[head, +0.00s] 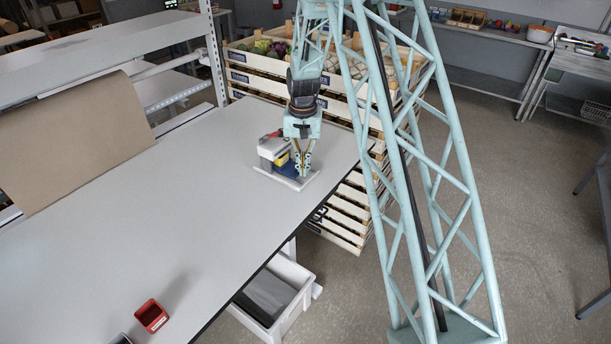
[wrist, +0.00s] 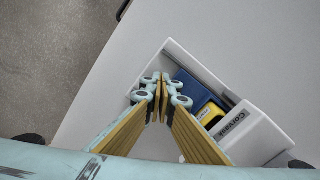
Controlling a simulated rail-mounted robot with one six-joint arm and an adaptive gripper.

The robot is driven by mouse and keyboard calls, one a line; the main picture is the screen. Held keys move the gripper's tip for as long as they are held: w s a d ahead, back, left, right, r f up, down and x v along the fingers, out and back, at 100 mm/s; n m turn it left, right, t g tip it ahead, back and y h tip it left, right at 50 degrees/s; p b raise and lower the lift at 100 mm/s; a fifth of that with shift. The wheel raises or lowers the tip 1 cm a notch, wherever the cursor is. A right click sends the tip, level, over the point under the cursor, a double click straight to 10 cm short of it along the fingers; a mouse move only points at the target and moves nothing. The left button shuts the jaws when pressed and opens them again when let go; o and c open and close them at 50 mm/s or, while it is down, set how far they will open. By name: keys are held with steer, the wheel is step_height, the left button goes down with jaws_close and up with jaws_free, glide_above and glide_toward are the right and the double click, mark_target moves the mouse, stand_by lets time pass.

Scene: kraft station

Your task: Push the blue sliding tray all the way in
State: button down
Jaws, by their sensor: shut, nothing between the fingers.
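The blue sliding tray (wrist: 192,87) sits in a white and grey housing (wrist: 248,136) on the table, with a yellow item (wrist: 209,113) in or beside it. In the head view the blue tray (head: 282,160) shows only in part, behind my gripper (head: 301,174). In the wrist view my gripper (wrist: 161,80) is shut, with nothing between its fingertips. The fingertips are close beside the tray's outer end, over the white base. I cannot tell whether they touch the tray. How far the tray sticks out is hard to judge.
The housing stands near the table's (head: 190,200) right edge. Stacked wooden crates (head: 340,75) of produce stand behind it. A small red bin (head: 151,316) is at the table's front. A brown paper sheet (head: 75,140) hangs at left. The table's middle is clear.

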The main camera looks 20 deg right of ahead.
steer(key=shift+s+d+f, duration=0.1)
steer(key=shift+s, duration=0.15)
stand_by(0.5)
step_height(320, 180, up, 7)
steer(key=p, duration=0.2)
stand_by(1.1)
steer(key=shift+w, duration=0.1)
stand_by(0.4)
